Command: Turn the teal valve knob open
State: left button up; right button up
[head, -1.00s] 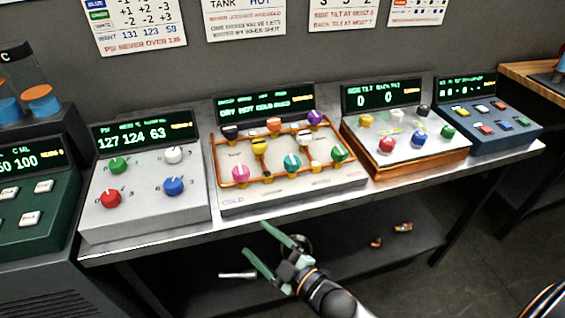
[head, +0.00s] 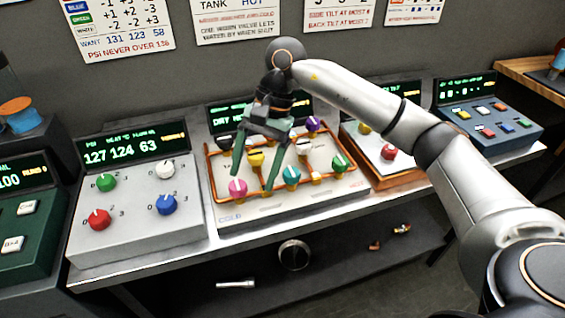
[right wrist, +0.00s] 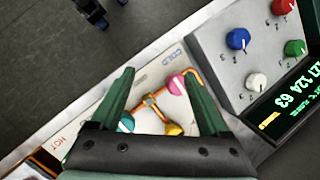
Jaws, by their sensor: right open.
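The teal valve knob (head: 291,174) sits on the front row of the copper-piped valve panel (head: 250,212), between a pink knob (head: 238,187) and a green knob (head: 339,161). My right gripper (head: 253,184) is open above the panel, its green fingers pointing down between the pink and teal knobs, with a yellow knob behind. In the right wrist view the teal knob (right wrist: 126,123) shows beside the left finger, partly hidden by it. The pink knob (right wrist: 177,85) and a yellow knob (right wrist: 173,129) lie between the fingers. The gripper holds nothing. My left gripper is not in view.
A grey box with red, green, white and blue knobs (head: 137,212) stands left of the panel. A copper-edged box (head: 400,168) and a blue button box (head: 487,125) stand to the right. A flashlight-like object (head: 235,284) lies on the lower shelf.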

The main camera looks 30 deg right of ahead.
aim_at(292, 171)
jog(key=w+d+r+n+t+h, duration=0.1)
jog(key=d+r+h, duration=0.15)
jog(key=d, duration=0.25)
jog(key=w+d+r+h, duration=0.2)
jog(key=d+r, duration=0.1)
jog(key=d, duration=0.2)
jog(key=f, duration=1.2)
jog(key=shift+s+d+f, duration=0.1)
jog(key=shift+s+f, duration=0.1)
jog(key=shift+s, duration=0.1)
grip_shut()
